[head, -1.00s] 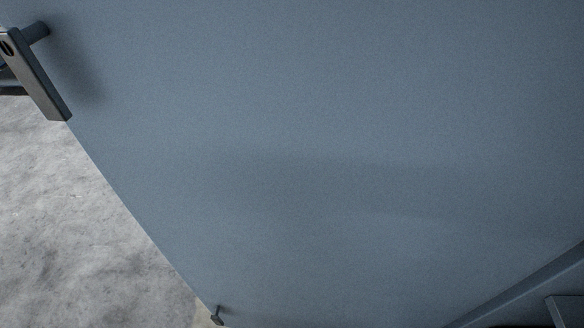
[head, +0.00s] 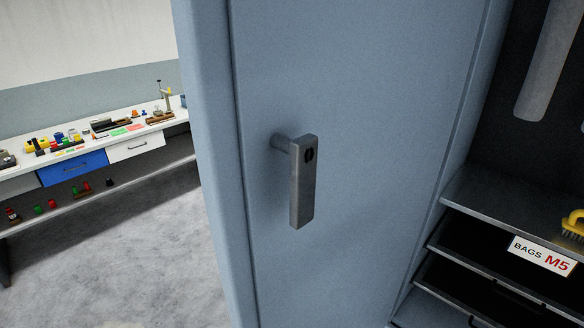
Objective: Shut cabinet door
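The blue-grey cabinet door (head: 370,120) fills the middle of the head view, with a grey lever handle (head: 303,185) near its left edge. The handle hangs downward and has a dark keyhole-like slot at its top. The cabinet's dark interior (head: 490,130) shows open at the right, beside the door, so the door stands open. I cannot tell the exact opening angle. The door's top and bottom are out of frame. My gripper is not in view.
Inside the cabinet are a shelf (head: 480,205), a sign reading BAGS M5 (head: 541,254), a yellow brush (head: 574,224) and a hanging grey object (head: 548,60). A white workbench (head: 100,141) with small items stands far left. Grey floor (head: 130,245) between is clear.

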